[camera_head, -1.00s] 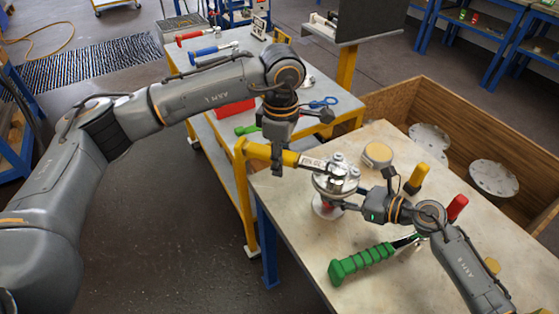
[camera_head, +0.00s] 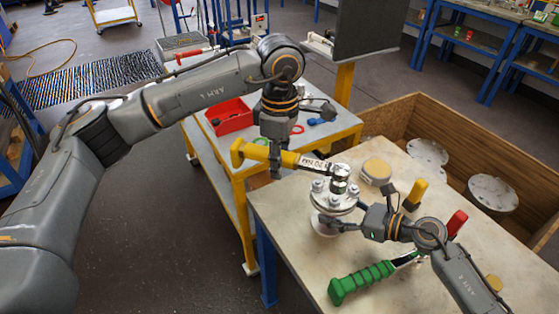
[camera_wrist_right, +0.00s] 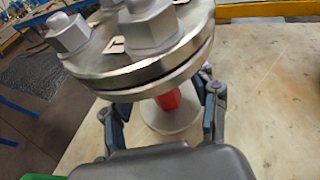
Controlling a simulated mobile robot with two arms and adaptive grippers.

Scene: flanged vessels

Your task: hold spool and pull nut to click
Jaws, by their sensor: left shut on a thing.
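The spool (camera_head: 326,226) stands upright on the table, with a round steel top flange (camera_head: 331,202) carrying several bolts and nuts (camera_head: 318,186). The flange, large hex nuts and a red part below also show in the right wrist view (camera_wrist_right: 150,62). My left gripper (camera_head: 276,165) is shut on a yellow-handled torque wrench (camera_head: 248,151), held nearly level. The wrench head reaches a nut at the flange's far side; its exact seating is unclear. My right gripper (camera_wrist_right: 162,115) has its fingers on either side of the spool below the flange. The flange hides whether they touch the neck.
A green-handled tool (camera_head: 362,282) lies on the table near the front. A yellow-topped round part (camera_head: 377,171) and yellow (camera_head: 416,193) and red (camera_head: 456,222) handles are to the right. A wooden crate (camera_head: 400,112) with round plates stands behind. A cart with a red bin (camera_head: 230,116) is at left.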

